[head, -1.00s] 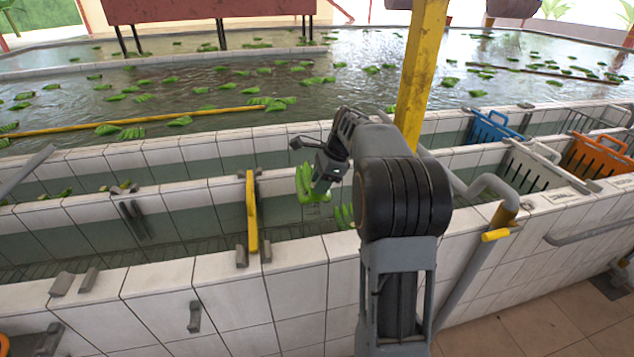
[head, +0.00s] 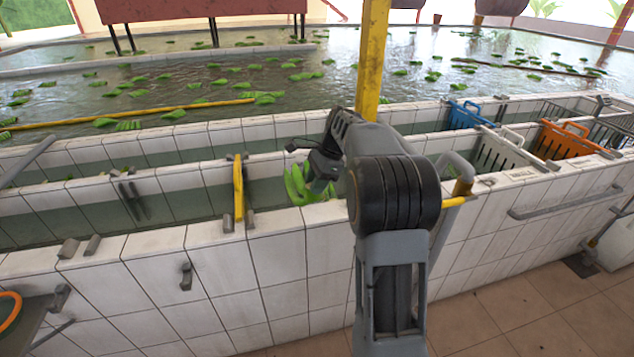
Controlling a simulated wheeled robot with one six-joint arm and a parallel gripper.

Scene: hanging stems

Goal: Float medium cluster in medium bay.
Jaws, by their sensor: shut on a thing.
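A green banana cluster (head: 297,186) hangs at the end of my arm, left of the arm's elbow. My gripper (head: 316,184) is shut on it; the fingertips are mostly hidden by the wrist and the fruit. In the picture the cluster overlaps the inner edge of the tiled front wall (head: 277,228), just right of the yellow divider (head: 239,187). It appears raised, but its height above the wall or water is hard to tell. Water bays (head: 80,226) lie behind the front wall; no readable label shows which is the medium one.
A yellow post (head: 371,60) rises behind my arm. Blue (head: 468,117), white (head: 503,152) and orange (head: 562,140) crates stand at the right. A grey rail (head: 565,203) runs along the outer wall. Loose clusters float in the large far pool (head: 190,82). Tiled floor (head: 500,315) is open at lower right.

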